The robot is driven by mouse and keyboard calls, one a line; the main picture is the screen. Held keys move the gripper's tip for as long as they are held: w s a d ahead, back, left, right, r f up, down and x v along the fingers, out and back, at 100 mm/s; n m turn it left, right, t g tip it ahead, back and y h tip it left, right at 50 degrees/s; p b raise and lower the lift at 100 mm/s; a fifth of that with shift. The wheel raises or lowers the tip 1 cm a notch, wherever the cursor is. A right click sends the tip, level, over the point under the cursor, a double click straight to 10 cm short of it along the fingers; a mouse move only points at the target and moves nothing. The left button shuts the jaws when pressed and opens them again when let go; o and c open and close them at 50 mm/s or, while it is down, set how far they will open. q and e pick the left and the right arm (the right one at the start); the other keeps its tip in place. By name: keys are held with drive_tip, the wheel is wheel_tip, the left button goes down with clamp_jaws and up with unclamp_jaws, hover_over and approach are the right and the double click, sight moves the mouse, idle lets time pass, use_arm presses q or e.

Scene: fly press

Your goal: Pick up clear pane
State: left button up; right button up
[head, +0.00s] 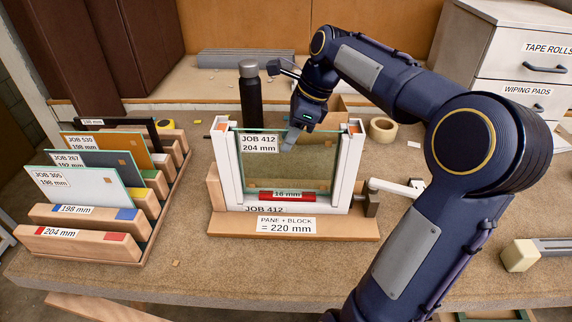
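The clear pane (262,168) stands upright in the white frame (225,165) at the centre of the bench. Its label reads JOB 412, 204 mm. A red block (287,196) marked 16 mm lies at its lower edge. My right gripper (291,139) reaches down from above to the pane's upper edge, right of the label. A grey fingertip shows against the glass; the other finger is not clear, so I cannot tell whether it is closed on the pane. My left gripper is not in view.
A wooden rack (78,240) with several labelled panes stands at the left. A dark bottle (250,95) and a tape roll (383,130) stand behind the frame. A white-handled clamp (397,187) is right of it. Drawers (510,62) stand at the back right. The bench front is mostly clear.

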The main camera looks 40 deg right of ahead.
drive_tip(key=shift+w+a+f, duration=0.15)
drive_tip(key=shift+f, duration=0.5)
clamp_jaws()
drive_tip(key=shift+r, duration=0.1)
idle(0.8)
